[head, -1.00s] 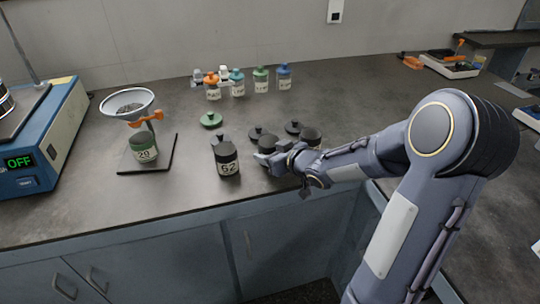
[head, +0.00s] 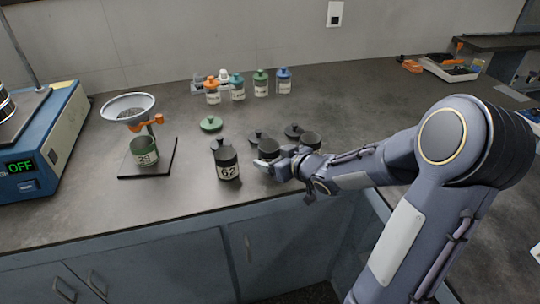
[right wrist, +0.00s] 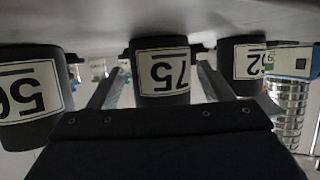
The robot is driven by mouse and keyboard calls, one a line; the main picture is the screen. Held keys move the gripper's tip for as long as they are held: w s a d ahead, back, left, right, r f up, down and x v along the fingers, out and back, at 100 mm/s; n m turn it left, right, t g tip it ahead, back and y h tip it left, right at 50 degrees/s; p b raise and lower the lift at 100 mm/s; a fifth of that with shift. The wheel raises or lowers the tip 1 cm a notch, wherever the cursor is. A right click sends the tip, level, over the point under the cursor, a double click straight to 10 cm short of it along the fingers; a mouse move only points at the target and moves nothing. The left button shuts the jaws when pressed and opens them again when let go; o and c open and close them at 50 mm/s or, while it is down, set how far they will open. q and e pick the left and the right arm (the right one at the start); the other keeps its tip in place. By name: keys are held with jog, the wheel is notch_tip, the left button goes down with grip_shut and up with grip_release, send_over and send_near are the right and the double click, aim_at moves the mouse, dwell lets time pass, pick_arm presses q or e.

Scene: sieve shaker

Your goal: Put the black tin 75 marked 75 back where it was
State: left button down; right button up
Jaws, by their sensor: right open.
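The black tin 75 (head: 268,147) stands on the bench in the head view, its lower part hidden by my right gripper (head: 283,166). In the right wrist view, which is upside down, tin 75 (right wrist: 162,72) faces me with its white label. The fingers of my right gripper (right wrist: 158,88) are open, one on each side of the tin. I cannot tell whether they touch it. The tin appears to rest on the bench top. My left gripper is not in view.
Black tin 62 (head: 227,163) stands close to the left of tin 75. Another black tin (head: 309,141) stands to its right, partly behind my gripper. A funnel stand (head: 148,172) holds a green tin farther left. Coloured bottles (head: 261,83) stand at the back.

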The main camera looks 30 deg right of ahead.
jog(key=p+v, duration=0.3)
jog(key=v, duration=0.6)
jog(key=shift+s+d+r, duration=0.1)
jog(key=shift+s+r, duration=0.1)
jog(key=shift+s, duration=0.05)
jog(key=shift+s+r, duration=0.1)
jog(key=shift+s, duration=0.1)
jog(key=shift+s+d+r+h, duration=0.1)
jog(key=shift+d+r+h, duration=0.2)
jog(key=shift+h, duration=0.1)
jog(key=s+a+m+g+y, duration=0.2)
jog(key=s+a+g, duration=0.5)
jog(key=s+a, duration=0.7)
jog(key=s+m, duration=0.1)
jog(key=s, duration=0.3)
jog(key=shift+r+g+y, duration=0.3)
